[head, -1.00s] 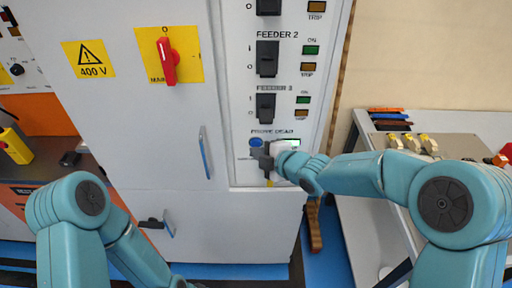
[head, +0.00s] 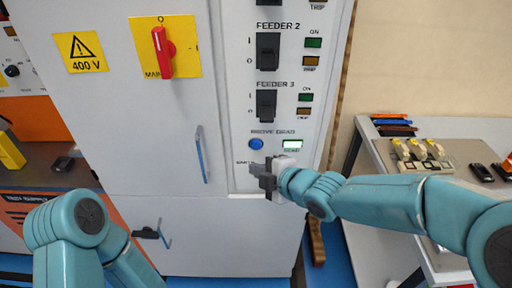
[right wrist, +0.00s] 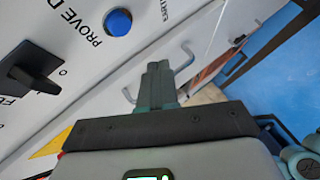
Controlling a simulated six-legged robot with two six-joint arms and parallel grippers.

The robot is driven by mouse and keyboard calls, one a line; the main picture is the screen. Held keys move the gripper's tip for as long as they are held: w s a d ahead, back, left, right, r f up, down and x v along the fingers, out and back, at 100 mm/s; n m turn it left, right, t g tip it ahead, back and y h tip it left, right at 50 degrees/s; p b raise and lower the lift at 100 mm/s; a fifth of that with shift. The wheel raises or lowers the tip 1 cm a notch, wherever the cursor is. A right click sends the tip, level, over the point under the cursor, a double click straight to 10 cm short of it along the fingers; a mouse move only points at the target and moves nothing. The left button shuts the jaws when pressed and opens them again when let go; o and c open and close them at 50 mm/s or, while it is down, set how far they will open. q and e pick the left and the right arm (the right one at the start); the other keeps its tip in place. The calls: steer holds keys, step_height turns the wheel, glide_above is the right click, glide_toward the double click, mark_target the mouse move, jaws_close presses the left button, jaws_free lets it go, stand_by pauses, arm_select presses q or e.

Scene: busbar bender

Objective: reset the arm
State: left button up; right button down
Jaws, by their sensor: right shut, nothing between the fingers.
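My right arm reaches in from the right in the head view. Its gripper (head: 257,169) is shut and empty, just below the blue button (head: 256,144) on the cabinet's control panel (head: 230,100). In the right wrist view the closed fingers (right wrist: 157,85) point away from the camera, with the blue button (right wrist: 117,22) to their upper left. I cannot tell whether the fingertips touch the panel.
The grey cabinet (head: 110,130) has a red main switch (head: 163,52), black feeder switches (head: 267,50) and a protruding door handle (head: 203,154). A lit indicator (head: 292,145) is beside the blue button. A bench (head: 365,210) with several parts stands at right.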

steer(key=s+d+f+m+g+h, duration=0.2)
steer(key=s+d+f+m, duration=0.25)
steer(key=f, duration=0.75)
steer(key=s+d+f+m+g+h, duration=0.1)
steer(key=s+d+f+m+g, duration=0.3)
steer(key=f, duration=0.8)
steer(key=s+d+f+m+g, duration=0.1)
steer(key=s+f+m, duration=0.4)
steer(key=s+m, duration=0.3)
steer(key=s+d+f+m+g+h, duration=0.1)
steer(key=s+f+m+g, duration=0.1)
steer(key=s+f+m, duration=0.3)
steer(key=s+m, duration=0.3)
steer(key=s, duration=0.2)
steer(key=shift+s+d+g, duration=0.15)
steer(key=shift+d+g, duration=0.15)
steer(key=shift+d, duration=0.1)
steer(key=shift+f, duration=0.1)
